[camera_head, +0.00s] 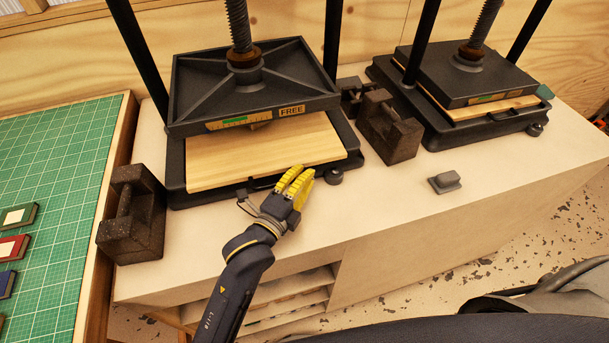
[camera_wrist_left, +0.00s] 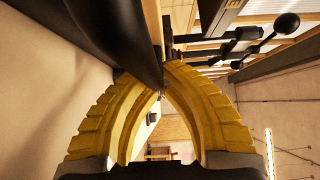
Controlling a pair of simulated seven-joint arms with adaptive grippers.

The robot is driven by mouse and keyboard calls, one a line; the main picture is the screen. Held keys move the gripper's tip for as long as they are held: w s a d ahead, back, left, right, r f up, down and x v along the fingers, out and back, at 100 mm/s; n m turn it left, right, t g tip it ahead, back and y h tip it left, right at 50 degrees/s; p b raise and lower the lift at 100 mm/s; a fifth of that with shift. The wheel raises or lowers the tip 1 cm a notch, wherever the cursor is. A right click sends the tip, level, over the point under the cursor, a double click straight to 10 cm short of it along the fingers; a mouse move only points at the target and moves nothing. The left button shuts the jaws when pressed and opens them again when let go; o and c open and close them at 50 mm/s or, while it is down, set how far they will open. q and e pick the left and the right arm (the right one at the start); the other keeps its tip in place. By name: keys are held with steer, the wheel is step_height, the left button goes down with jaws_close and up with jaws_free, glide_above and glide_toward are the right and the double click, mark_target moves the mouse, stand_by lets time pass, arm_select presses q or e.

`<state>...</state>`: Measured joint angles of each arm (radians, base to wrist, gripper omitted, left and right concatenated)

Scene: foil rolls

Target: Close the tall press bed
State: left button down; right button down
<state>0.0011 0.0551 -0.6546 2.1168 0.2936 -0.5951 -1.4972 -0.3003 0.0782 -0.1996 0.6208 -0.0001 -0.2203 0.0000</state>
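The left press has a dark platen (camera_head: 285,70) raised above its bed, with a clear gap. A pale wooden board (camera_head: 230,162) lies on this bed, and the platen front bears a "FREE" label (camera_head: 292,110). A small dark handle (camera_head: 262,184) is at the bed's front edge. My left gripper (camera_head: 298,178), with yellow fingers, is beside the handle's right end. In the left wrist view the yellow fingertips (camera_wrist_left: 165,72) come close together, and a dark bar partly covers one tip. Whether they hold the handle cannot be told. My right gripper is not in view.
A second press (camera_head: 470,75) stands at right, its platen down near its board. Dark weights stand left (camera_head: 135,215) of the open press and between the presses (camera_head: 390,128). A small grey block (camera_head: 445,182) lies on the bench. A green cutting mat (camera_head: 50,160) is at left.

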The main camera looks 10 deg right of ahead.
arm_select(q)
steer(key=shift+w+a, duration=0.1)
steer(key=shift+w, duration=1.2)
